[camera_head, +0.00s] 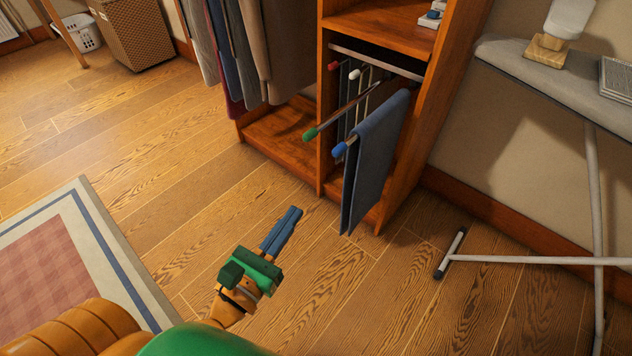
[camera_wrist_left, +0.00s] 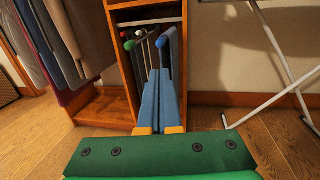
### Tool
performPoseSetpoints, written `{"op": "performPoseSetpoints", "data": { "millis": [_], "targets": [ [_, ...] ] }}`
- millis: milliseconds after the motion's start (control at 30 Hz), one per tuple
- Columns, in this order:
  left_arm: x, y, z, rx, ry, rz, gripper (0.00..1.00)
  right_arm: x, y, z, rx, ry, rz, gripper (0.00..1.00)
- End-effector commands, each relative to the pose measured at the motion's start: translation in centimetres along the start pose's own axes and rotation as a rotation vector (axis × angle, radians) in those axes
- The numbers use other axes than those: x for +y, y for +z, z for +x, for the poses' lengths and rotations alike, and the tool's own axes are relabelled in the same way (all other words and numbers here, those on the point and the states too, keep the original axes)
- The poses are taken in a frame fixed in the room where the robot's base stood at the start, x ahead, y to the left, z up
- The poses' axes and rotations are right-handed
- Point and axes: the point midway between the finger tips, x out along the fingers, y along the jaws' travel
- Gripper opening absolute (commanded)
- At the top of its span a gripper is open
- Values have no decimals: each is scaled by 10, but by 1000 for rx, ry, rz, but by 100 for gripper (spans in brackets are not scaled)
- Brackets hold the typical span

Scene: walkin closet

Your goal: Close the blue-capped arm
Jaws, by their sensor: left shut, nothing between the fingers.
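The blue-capped arm (camera_head: 339,149) sticks out of the wooden closet's narrow compartment, with blue-grey trousers (camera_head: 374,150) draped over it. In the left wrist view its blue cap (camera_wrist_left: 161,41) shows just above my fingers. A green-capped arm (camera_head: 311,134) also sticks out, to its left. Red-capped (camera_head: 333,65) and white-capped (camera_head: 354,74) arms sit further in. My left gripper (camera_head: 293,212) is shut and empty, its blue fingers pointing at the closet, below and in front of the trousers and apart from them. My right gripper is not in view.
The wooden closet (camera_head: 319,100) has hanging clothes (camera_head: 243,45) in its left section. An ironing board (camera_head: 540,75) stands at the right, with its white leg and dark foot (camera_head: 450,252) on the floor. A rug (camera_head: 90,230) lies at left. Floor before the closet is clear.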

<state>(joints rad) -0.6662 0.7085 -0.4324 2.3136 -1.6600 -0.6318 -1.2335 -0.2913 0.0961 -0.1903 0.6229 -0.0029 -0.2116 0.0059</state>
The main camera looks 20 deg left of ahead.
Motion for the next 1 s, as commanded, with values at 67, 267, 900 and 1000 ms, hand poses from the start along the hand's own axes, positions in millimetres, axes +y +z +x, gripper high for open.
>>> {"op": "performPoseSetpoints", "data": {
  "millis": [67,267,900,1000],
  "targets": [
    [0,7,9,-7,0,5,0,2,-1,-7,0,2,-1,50],
    [0,10,51,-10,2,0,0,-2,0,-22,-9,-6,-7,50],
    [0,4,139,-2,0,-3,0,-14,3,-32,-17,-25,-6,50],
    [0,4,139,-2,0,-3,0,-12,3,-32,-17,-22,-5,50]
  ]
}}
